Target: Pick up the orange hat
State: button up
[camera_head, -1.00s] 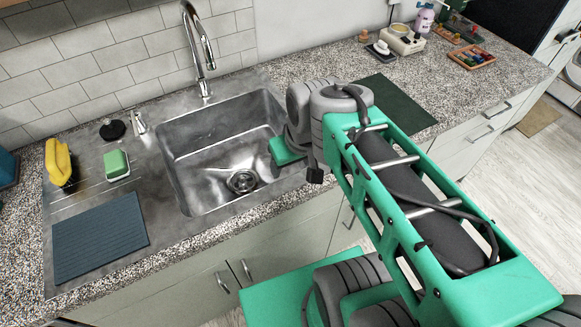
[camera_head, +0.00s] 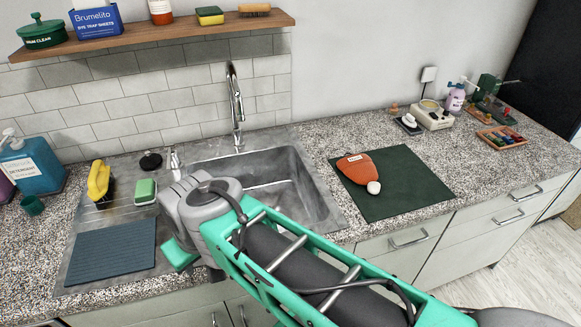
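The orange hat (camera_head: 357,166) lies flat on the dark green mat (camera_head: 410,190), on the counter right of the sink. It has a small white label and a white pompom (camera_head: 373,188) at its lower right end. The whole hat shows, and nothing touches it from above. My arm reaches from the lower right to the front edge of the sink, left of the hat and apart from it.
The sink (camera_head: 310,190) with its tall tap (camera_head: 236,105) lies left of the mat. A wooden shelf (camera_head: 150,36) hangs above it. A beige device (camera_head: 434,115) and a wooden tray (camera_head: 505,138) stand behind and right of the mat. The mat around the hat is clear.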

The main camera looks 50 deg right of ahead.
aim_at(361, 168)
jog(key=u, duration=1.25)
jog(key=k, duration=1.25)
jog(key=z, duration=0.1)
